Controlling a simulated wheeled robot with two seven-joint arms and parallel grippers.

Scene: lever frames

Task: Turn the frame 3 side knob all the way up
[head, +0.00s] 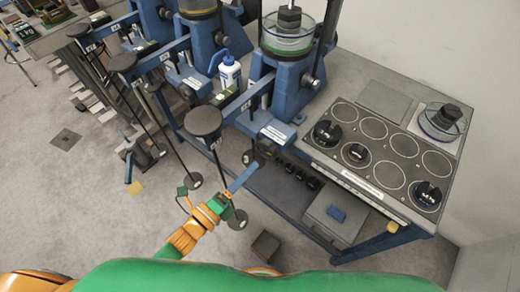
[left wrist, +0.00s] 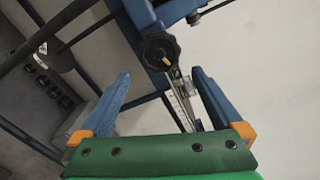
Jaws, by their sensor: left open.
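The nearest blue lever frame (head: 270,85) stands at the table's left end, its long lever ending in a dark round pad (head: 203,121). I cannot read its number. In the left wrist view a black lobed knob (left wrist: 159,50) with a yellow mark sits on a blue part of a frame. In the head view a dark knob shows low on the nearest frame (head: 267,150), partly hidden. My left gripper (head: 252,168) is open below that knob. In the left wrist view its two blue fingers (left wrist: 160,76) are spread either side of the knob's line, with nothing between them. My right gripper is not in view.
A grey table (head: 350,182) with black weights in ringed places lies to the right. Several black weights (head: 297,173) and a grey box (head: 334,216) sit below it.

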